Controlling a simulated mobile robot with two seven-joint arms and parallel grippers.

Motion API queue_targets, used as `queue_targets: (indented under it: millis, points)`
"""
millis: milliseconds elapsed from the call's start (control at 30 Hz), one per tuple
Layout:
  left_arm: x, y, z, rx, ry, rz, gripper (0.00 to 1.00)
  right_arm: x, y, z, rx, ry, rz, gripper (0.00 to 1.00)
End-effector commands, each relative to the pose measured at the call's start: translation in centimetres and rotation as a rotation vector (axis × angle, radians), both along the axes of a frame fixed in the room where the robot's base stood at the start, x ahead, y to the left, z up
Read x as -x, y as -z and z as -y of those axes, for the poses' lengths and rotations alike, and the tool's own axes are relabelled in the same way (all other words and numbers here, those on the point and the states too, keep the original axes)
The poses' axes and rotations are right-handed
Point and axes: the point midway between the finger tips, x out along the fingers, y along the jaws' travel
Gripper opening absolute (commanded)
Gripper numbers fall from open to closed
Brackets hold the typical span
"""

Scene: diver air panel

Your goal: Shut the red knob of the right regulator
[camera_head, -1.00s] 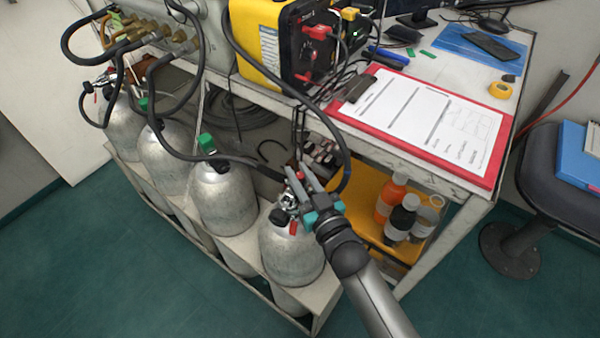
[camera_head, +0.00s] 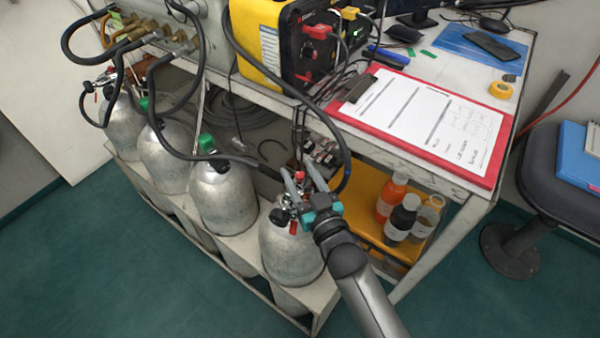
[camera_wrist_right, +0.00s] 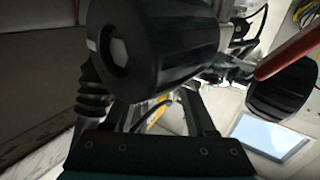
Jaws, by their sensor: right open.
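The rightmost grey cylinder (camera_head: 290,255) carries a metal regulator (camera_head: 284,201) with a black knob (camera_head: 279,216) and a red tag or lever (camera_head: 293,228). A small red part (camera_head: 300,175), possibly the red knob, shows between the fingers of my right gripper (camera_head: 298,168). That gripper is open over the regulator. In the right wrist view, a large black knob (camera_wrist_right: 150,50) stands close in front of the open fingers (camera_wrist_right: 155,112). A red bar (camera_wrist_right: 290,50) and a second black knob (camera_wrist_right: 283,92) lie to the right. Contact cannot be told. My left gripper is out of view.
Several other cylinders (camera_head: 222,195) stand in a rack to the left. Black hoses (camera_head: 240,160) run close to the gripper. The bench with a red clipboard (camera_head: 360,128) is behind, and an orange tray (camera_head: 368,195) with bottles (camera_head: 402,215) is at right.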

Motion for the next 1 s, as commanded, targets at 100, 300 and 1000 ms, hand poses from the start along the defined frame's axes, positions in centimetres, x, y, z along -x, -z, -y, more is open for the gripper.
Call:
queue_targets:
  millis: [100,300,1000]
  points:
    - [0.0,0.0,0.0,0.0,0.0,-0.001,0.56,0.0,0.0,0.0,0.0,0.0,0.0,0.56]
    - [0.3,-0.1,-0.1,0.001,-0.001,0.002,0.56,0.8,0.0,0.3,0.0,0.0,-0.002,0.56]
    - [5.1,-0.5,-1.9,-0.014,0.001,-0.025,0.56,12.0,-0.1,5.0,0.002,0.0,-0.002,0.56]
